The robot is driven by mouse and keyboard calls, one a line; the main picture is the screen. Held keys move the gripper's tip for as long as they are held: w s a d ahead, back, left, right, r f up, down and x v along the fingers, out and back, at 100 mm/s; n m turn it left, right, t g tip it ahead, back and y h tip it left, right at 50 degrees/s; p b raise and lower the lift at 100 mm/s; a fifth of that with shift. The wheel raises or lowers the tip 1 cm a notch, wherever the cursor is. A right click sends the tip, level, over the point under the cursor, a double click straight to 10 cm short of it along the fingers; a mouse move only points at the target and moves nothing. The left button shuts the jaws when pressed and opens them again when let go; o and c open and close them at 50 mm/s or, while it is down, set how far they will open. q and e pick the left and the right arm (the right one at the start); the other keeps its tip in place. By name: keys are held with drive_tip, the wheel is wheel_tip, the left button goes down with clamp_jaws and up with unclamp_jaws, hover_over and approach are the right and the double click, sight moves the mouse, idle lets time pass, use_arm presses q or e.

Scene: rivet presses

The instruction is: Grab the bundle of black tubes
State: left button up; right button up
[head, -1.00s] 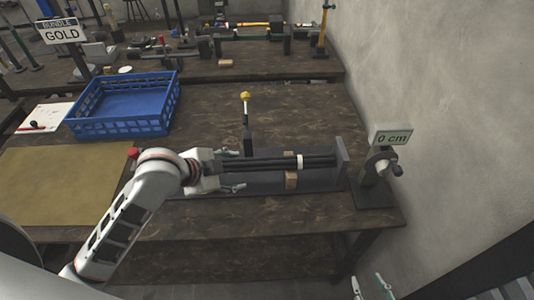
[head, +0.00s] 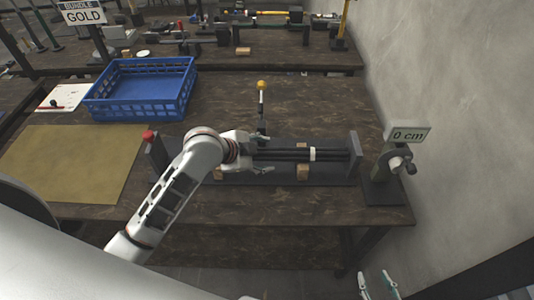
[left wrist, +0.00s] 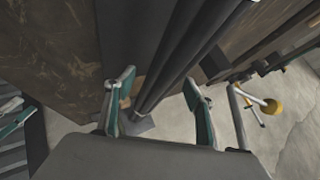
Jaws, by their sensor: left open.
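The bundle of black tubes (head: 285,155) lies level in a dark press fixture, with a white band near its right end. It also shows in the left wrist view (left wrist: 178,62), running between the finger tips. My left gripper (head: 268,153) is at the bundle's left part, its fingers open on either side of it. In the left wrist view, the left gripper's fingers (left wrist: 160,97) stand apart with gaps beside the tubes. The gripper and forearm hide the bundle's left end. My right gripper (head: 377,285) is low at the bottom edge, fingers apart and empty.
The fixture has an upright end plate (head: 354,150) and a wooden block (head: 303,172) under the tubes. A yellow-knobbed lever (head: 261,86) stands behind. A "0 cm" sign (head: 408,134) tops a clamp stand at right. A blue crate (head: 140,112) and tan mat (head: 75,165) are left.

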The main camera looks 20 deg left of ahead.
use_arm(q)
clamp_jaws()
drive_tip(key=shift+r, duration=0.15)
